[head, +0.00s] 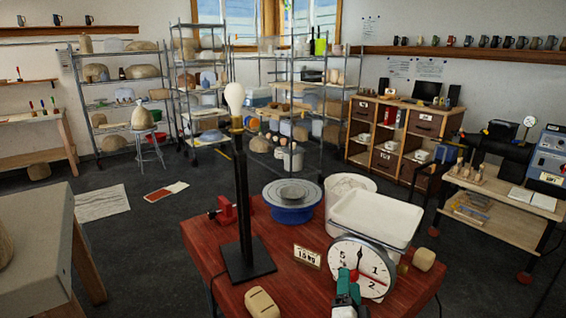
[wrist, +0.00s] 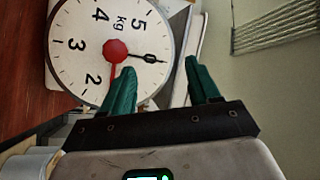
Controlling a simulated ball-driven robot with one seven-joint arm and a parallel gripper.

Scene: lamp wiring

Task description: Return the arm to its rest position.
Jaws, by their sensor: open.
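My gripper (head: 348,276) shows at the bottom of the head view, in front of the dial of the kitchen-type scale (head: 362,266). In the wrist view my gripper (wrist: 158,68) has its two green fingers apart with nothing between them. The scale's white dial (wrist: 108,40) with a red hub lies beyond the fingers, mostly behind the left one. Whether the fingers touch the dial cannot be told. The lamp (head: 243,190), a black post on a square base with a white bulb (head: 234,97) on top, stands upright on the red table, left of my gripper.
The red table (head: 290,285) also holds a blue banding wheel (head: 292,203), a white bucket (head: 350,186), a red clamp (head: 223,210), a small sign (head: 307,256) and pale blocks (head: 262,303). A grey-topped table (head: 40,240) stands left, with open floor between.

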